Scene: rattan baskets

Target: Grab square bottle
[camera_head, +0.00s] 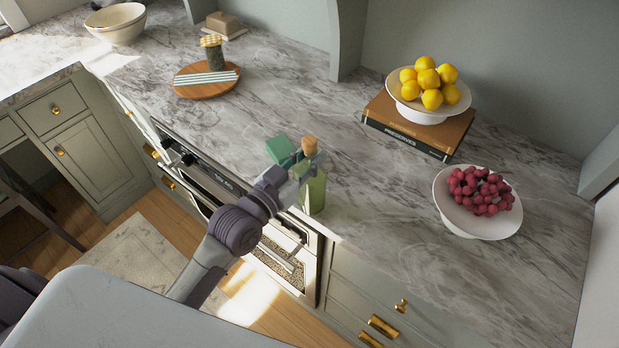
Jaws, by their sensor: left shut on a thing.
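The square bottle (314,194) is green glass with a cork-coloured stopper. It stands upright at the front edge of the marble counter, partly hidden by my gripper. My left gripper (300,172) comes in from the lower left and is shut on the upper part of the bottle. Its fingers partly hide the bottle's neck and side. I cannot tell whether the bottle's base touches the counter. My right gripper is not in view.
A bowl of red grapes (443,205) stands to the right on the marble counter (390,230). A white dish of lemons (423,114) rests on books (400,139) behind. A round wooden board (190,93) with a jar lies at the back left. A green block (280,149) is beside the gripper.

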